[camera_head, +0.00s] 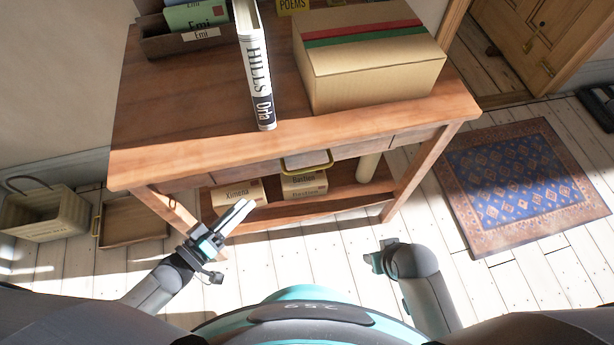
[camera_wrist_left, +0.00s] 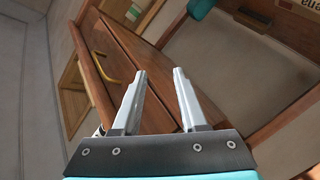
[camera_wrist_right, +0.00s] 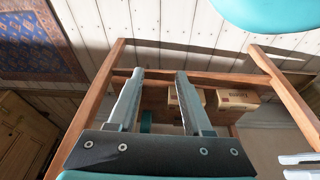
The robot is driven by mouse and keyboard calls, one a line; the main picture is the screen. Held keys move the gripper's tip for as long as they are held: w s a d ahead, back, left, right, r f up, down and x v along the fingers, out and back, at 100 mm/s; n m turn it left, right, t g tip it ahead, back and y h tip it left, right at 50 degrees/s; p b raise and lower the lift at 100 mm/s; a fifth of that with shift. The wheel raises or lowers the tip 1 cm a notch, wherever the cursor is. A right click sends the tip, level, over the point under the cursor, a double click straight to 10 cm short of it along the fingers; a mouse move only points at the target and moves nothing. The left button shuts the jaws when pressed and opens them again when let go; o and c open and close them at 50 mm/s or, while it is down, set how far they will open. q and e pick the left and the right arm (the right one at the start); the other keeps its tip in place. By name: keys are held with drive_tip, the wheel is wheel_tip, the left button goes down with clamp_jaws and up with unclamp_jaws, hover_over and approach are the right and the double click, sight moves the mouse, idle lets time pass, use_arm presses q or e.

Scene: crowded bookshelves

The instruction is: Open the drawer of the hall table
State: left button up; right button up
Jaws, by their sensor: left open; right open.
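The wooden hall table (camera_head: 190,110) stands in front of me. Its drawer front (camera_head: 358,150) lies under the top and looks shut. A brass handle (camera_head: 308,165) sits at the drawer's middle; a brass handle (camera_wrist_left: 105,68) also shows in the left wrist view, left of the fingers. My left gripper (camera_head: 242,212) is in front of the table, below and left of the handle, apart from it. Its fingers are open and empty (camera_wrist_left: 160,78). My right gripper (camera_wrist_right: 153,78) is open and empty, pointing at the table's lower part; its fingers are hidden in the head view.
On the tabletop are a cardboard box (camera_head: 375,75), an upright HILLS book (camera_head: 256,75) and a book holder (camera_head: 165,42). Boxes or books (camera_head: 303,182) lie on the lower shelf. A basket (camera_head: 45,215) stands left. A blue rug (camera_head: 520,185) lies right on the plank floor.

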sight(310, 168)
use_arm(q)
drive_tip(key=s+d+r+g+h+b, duration=0.1)
drive_tip(key=s+d+r+h+b, duration=0.15)
drive_tip(key=d+r+h, duration=0.35)
drive_tip(key=shift+m+h, duration=0.4)
drive_tip(key=x, duration=0.4)
drive_tip(key=w+b+x, duration=0.1)
drive_tip(key=x, duration=0.2)
drive_tip(key=b+x, duration=0.1)
drive_tip(key=x, duration=0.3)
drive_tip(key=shift+w+a+f, duration=0.1)
drive_tip(key=shift+w+f, duration=0.15)
drive_tip(key=shift+w, duration=0.05)
drive_tip(key=shift+w+d+r+b, duration=0.2)
drive_tip(key=shift+w+d+b, duration=0.15)
drive_tip(key=shift+d, duration=0.1)
use_arm(e)
wheel_tip(310, 168, up, 10)
drive_tip(key=w+t, duration=0.1)
drive_tip(key=shift+w, duration=0.15)
drive_tip(key=shift+a, duration=0.1)
use_arm(q)
clamp_jaws()
use_arm(e)
drive_tip(key=shift+f, duration=0.1)
